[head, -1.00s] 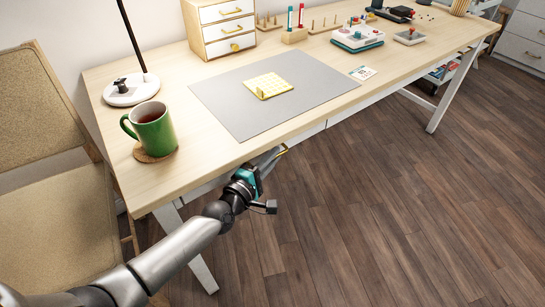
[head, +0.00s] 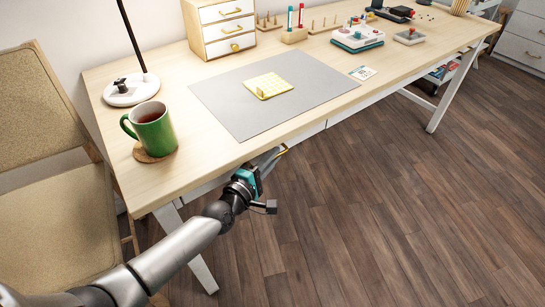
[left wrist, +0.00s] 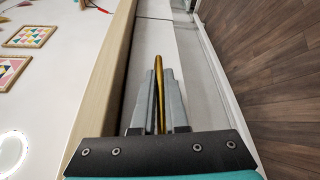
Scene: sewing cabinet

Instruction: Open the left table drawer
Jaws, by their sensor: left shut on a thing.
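The left table drawer's white front (head: 308,135) shows as a narrow strip under the front edge of the wooden table (head: 185,188). Its brass handle (head: 284,147) peeks out beyond my left gripper (head: 275,156). In the left wrist view the brass handle (left wrist: 159,72) runs between the two grey fingers of my left gripper (left wrist: 158,88), which is shut on it. Much of the drawer front is hidden by the tabletop and my gripper. I cannot tell whether the drawer is pulled out at all. My right gripper is not in view.
A green mug (head: 154,131) stands on a coaster near the table's front left, beside a lamp base (head: 131,90). A grey mat (head: 225,102) bears a yellow board (head: 268,86). A chair (head: 62,225) is at the left. The wooden floor (head: 370,210) in front is clear.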

